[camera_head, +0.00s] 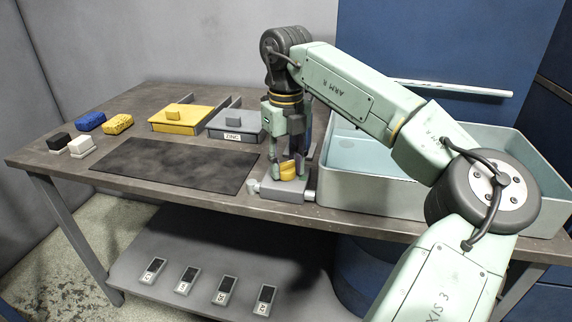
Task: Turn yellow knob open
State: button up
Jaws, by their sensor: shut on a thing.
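The yellow knob (288,169) sits on a grey block-like base (283,190) near the front edge of the table, just right of the dark mat. My gripper (288,165) points straight down over it, with its fingers around the knob, shut on it. The fingers hide part of the knob, so its exact turn angle cannot be told. Small round metal ends show at the left and right sides of the base.
A large pale bin (400,200) stands close on the right. A yellow tray (181,119) and a grey tray (236,123) labelled ZINC lie behind left. A dark mat (175,165) is bare. Several small blocks sit far left; several small devices lie on the lower shelf (220,250).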

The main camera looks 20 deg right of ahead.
aim_at(286, 163)
jog(key=m, duration=0.4)
jog(key=shift+d+m+b, duration=0.1)
jog(key=shift+m+b, duration=0.3)
jog(key=m, duration=0.4)
jog(key=shift+b, duration=0.3)
jog(key=shift+m, duration=0.3)
jog(key=o, duration=1.2)
jog(key=shift+c, duration=0.2)
notch_tip(286, 163, up, 12)
